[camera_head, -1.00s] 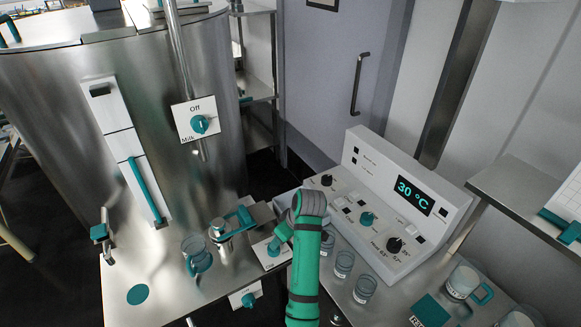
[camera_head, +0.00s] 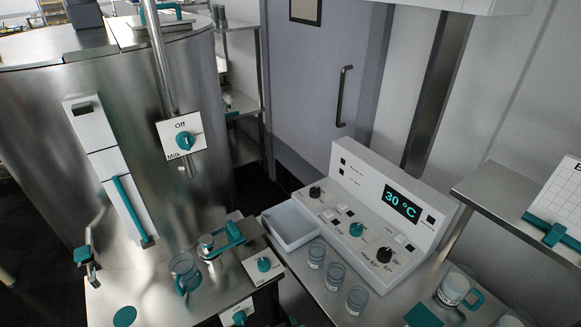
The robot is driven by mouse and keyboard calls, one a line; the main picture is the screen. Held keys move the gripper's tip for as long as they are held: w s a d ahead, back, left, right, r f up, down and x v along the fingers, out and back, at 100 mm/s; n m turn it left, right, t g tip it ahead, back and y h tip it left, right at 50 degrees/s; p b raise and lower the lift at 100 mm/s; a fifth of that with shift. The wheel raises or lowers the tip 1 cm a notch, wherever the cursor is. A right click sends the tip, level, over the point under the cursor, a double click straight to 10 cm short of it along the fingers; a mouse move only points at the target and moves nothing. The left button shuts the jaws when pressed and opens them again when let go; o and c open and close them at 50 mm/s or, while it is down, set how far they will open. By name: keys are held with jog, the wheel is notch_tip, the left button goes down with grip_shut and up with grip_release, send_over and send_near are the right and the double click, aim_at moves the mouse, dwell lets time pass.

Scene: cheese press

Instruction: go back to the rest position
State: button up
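My gripper and arm are not in view in the head camera, so I cannot see whether the gripper is open or shut. The task names no other object.
A large steel vat (camera_head: 45,150) stands left. A glass jug (camera_head: 184,272) and a teal-handled device (camera_head: 228,236) sit on the steel table. Right of them are a white tray (camera_head: 292,230), three small jars (camera_head: 335,276), a 30 °C control panel (camera_head: 365,235) and a teal-handled mug (camera_head: 453,288).

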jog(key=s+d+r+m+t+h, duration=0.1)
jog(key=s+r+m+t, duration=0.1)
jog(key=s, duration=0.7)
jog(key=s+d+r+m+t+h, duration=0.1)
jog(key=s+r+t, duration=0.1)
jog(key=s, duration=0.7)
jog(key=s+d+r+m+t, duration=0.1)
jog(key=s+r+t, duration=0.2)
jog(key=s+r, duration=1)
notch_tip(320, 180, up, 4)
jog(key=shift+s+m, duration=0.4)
